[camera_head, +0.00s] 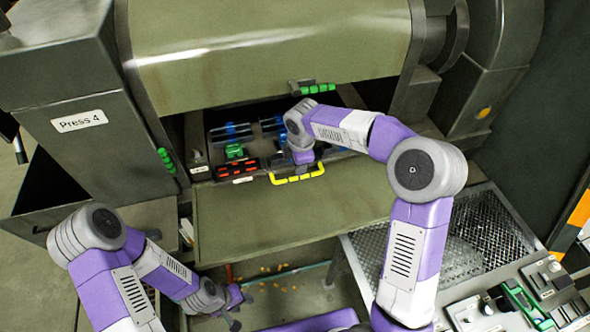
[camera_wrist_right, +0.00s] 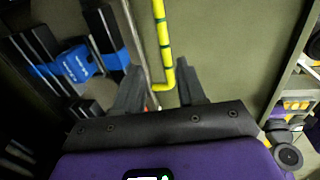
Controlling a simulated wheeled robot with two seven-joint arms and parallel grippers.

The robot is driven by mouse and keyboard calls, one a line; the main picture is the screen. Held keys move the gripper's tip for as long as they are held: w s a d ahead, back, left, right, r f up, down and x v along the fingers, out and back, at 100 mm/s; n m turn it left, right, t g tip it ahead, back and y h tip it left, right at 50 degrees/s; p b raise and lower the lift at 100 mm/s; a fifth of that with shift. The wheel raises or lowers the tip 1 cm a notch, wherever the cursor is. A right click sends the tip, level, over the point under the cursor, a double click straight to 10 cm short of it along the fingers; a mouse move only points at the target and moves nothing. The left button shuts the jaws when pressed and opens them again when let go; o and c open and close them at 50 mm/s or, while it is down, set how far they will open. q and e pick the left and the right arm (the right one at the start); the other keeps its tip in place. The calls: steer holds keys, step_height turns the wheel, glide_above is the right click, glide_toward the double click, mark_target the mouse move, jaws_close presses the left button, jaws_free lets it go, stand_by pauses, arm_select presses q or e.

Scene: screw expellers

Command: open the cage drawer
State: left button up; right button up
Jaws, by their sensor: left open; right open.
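The cage drawer sits inside the open press, with a yellow handle (camera_head: 297,178) banded in green at its front. The same yellow handle (camera_wrist_right: 163,45) shows in the right wrist view. My right gripper (camera_wrist_right: 160,80) is open, with one finger on each side of the handle's bent end; I cannot tell whether either touches it. In the head view the right gripper is at the handle, its fingers mostly hidden by the wrist. My left gripper (camera_head: 241,309) is open and empty, low in front of the press, well away from the handle.
A raised olive cover (camera_head: 270,45) overhangs the opening, and a flat olive panel (camera_head: 265,220) lies below the handle. Blue-and-black parts (camera_head: 232,132) sit inside. A mesh tray (camera_head: 480,235) and a control panel (camera_head: 520,300) are at the right.

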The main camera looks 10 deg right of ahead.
mark_target(297, 178)
steer(key=shift+w+f, duration=0.15)
steer(key=shift+f, duration=2.8)
jaws_close()
